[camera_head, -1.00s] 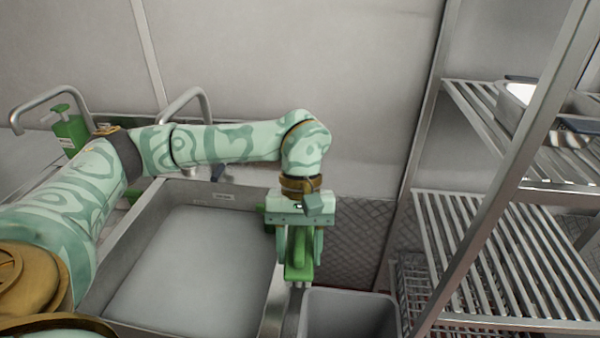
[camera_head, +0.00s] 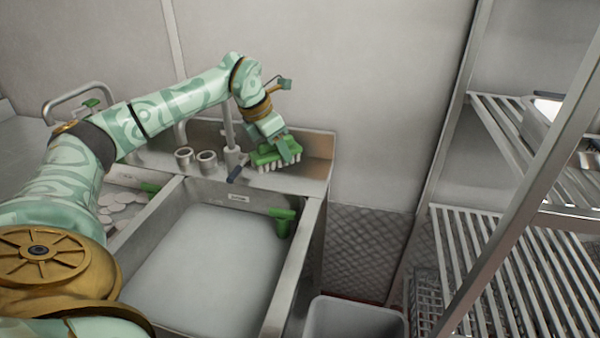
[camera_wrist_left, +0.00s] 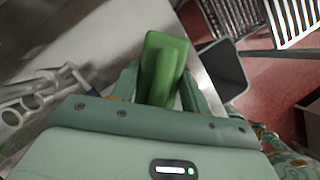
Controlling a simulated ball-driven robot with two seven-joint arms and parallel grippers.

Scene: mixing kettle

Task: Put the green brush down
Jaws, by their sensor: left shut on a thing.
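The green brush (camera_head: 266,155) has pale bristles that point down. It is at the back right corner of the steel sink (camera_head: 305,250), over the flat rear ledge (camera_head: 315,172). The bristles are at or just above the ledge; I cannot tell if they touch. My left gripper (camera_head: 285,150) is shut on the brush's green back from above. In the left wrist view the green brush (camera_wrist_left: 165,62) sits between the fingers of my left gripper (camera_wrist_left: 160,88). My right gripper is not in view.
A green-handled thing (camera_head: 283,220) is at the basin's right wall. A grey bin (camera_head: 352,318) and a wire shelf rack (camera_head: 480,240) stand to the right. The ledge right of the brush is clear.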

